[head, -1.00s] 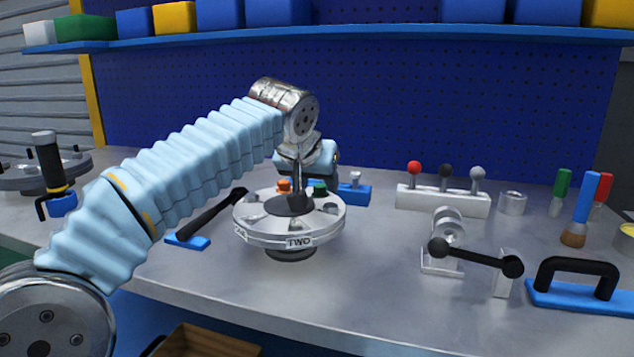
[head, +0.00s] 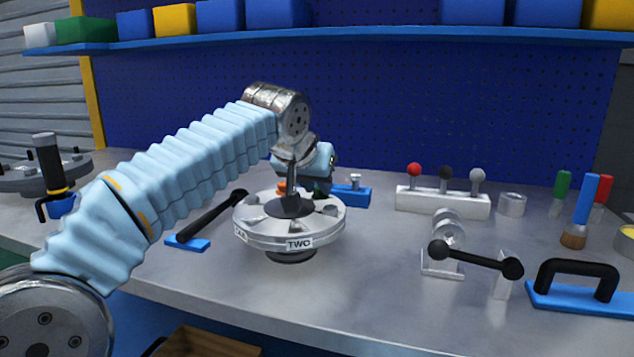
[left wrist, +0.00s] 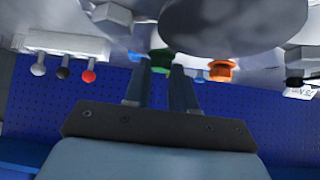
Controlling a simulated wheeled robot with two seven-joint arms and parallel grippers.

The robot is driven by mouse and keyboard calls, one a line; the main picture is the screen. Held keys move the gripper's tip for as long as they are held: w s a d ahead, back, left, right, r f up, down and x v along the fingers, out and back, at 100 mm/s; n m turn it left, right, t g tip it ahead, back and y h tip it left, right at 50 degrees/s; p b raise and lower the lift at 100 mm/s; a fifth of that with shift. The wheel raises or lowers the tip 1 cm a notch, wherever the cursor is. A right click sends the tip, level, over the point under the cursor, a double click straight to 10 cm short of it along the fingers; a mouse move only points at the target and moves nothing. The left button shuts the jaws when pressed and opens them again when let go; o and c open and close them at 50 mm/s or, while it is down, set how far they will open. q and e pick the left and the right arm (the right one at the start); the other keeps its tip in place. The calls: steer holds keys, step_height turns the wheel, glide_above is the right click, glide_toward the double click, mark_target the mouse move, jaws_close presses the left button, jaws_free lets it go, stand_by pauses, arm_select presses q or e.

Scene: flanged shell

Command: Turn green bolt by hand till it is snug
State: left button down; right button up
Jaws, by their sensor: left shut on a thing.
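The green bolt (left wrist: 160,60) shows in the left wrist view between the two fingertips of my left gripper (left wrist: 160,78). The gripper is shut on its head. In the head view my left gripper (head: 321,186) is low at the far right of the round flanged shell (head: 258,237) and mostly hides the green bolt. The shell is metal, with a label reading TWO and a dark hub on top. An orange bolt (left wrist: 221,70) sits to the right of the green one in the wrist view; its head also shows in the head view (head: 282,187). My right gripper is out of view.
A blue block with a silver bolt (head: 356,189) stands just right of the gripper. A black-handled tool (head: 212,216) lies left of the shell. A white lever box (head: 443,201) and a black crank (head: 475,258) stand to the right. The bench front is clear.

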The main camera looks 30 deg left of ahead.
arm_select(q)
steer(key=m+h, duration=0.2)
steer(key=shift+a+r+m, duration=0.15)
steer(key=shift+a+m, duration=0.15)
steer(key=shift+m, duration=0.1)
steer(key=m+h, duration=0.1)
steer(key=m+h+p, duration=0.1)
steer(key=shift+a+m+p, duration=0.3)
steer(key=shift+m, duration=0.1)
steer(key=m+h+p, duration=0.1)
steer(key=m+g+h+p, duration=0.1)
steer(key=m, duration=0.1)
steer(key=m+g+h+p, duration=0.1)
steer(key=shift+w+a+r+m+h, duration=0.15)
steer(key=shift+w+a+m+h, duration=0.15)
steer(key=shift+a, duration=0.05)
steer(key=m, duration=0.1)
steer(key=m+g+h+p, duration=0.1)
steer(key=shift+w+a+m+g, duration=0.15)
steer(key=shift+w+m+g, duration=0.05)
steer(key=shift+m+g, duration=0.1)
steer(key=m+g, duration=0.1)
steer(key=m+h, duration=0.1)
steer(key=m, duration=0.1)
steer(key=shift+w+a+f+g, duration=0.1)
steer(key=shift+w+f+g, duration=0.15)
steer(key=shift+g, duration=0.15)
steer(key=shift+r+m+g+h, duration=0.1)
steer(key=shift+m+g+h, duration=0.3)
steer(key=shift+m+g, duration=0.25)
